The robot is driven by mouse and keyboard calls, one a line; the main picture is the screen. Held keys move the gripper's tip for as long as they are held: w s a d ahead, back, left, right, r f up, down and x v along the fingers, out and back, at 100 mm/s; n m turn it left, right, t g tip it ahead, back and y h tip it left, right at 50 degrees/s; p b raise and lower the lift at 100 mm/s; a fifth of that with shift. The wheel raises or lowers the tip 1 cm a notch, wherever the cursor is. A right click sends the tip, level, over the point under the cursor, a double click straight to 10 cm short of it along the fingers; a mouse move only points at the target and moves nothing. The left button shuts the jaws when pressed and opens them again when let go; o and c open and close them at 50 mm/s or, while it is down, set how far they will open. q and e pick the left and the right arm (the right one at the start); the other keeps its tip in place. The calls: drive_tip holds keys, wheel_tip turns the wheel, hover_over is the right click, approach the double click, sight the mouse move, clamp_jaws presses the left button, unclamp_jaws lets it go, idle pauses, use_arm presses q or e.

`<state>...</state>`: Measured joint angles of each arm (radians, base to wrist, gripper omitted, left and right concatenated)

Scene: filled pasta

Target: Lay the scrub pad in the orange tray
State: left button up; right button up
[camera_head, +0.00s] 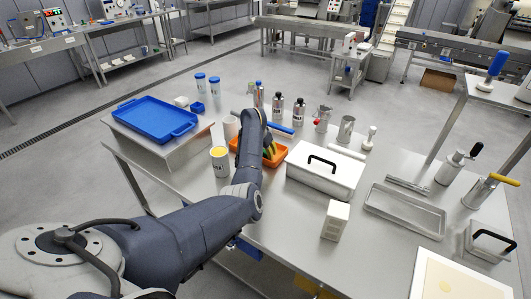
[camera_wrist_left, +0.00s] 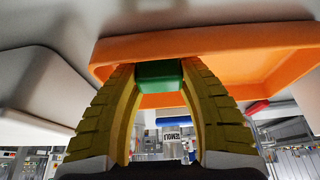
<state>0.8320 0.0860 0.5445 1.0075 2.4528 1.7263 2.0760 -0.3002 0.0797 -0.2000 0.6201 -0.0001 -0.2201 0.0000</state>
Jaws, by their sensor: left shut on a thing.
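The orange tray (camera_head: 280,160) lies on the steel table near its middle, partly hidden behind my left arm. In the left wrist view the tray (camera_wrist_left: 235,62) fills the upper part, with its sloping walls showing. My left gripper (camera_head: 269,149) is at the tray, its yellow fingers pointing down. In the wrist view the fingers (camera_wrist_left: 157,76) are shut on a green scrub pad (camera_wrist_left: 158,83). The pad overlaps the tray in this view; I cannot tell whether it touches the tray. My right gripper is not in view.
A white lidded box (camera_head: 310,178) with a black handle stands just right of the tray. A yellow-topped container (camera_head: 220,165) stands to the left. Bottles (camera_head: 299,112) stand behind. A blue tray (camera_head: 150,117) is at the far left. A shallow metal tray (camera_head: 405,212) lies right.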

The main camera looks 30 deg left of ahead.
use_arm(q)
drive_tip(key=o, duration=1.1)
drive_tip(key=v, duration=1.2)
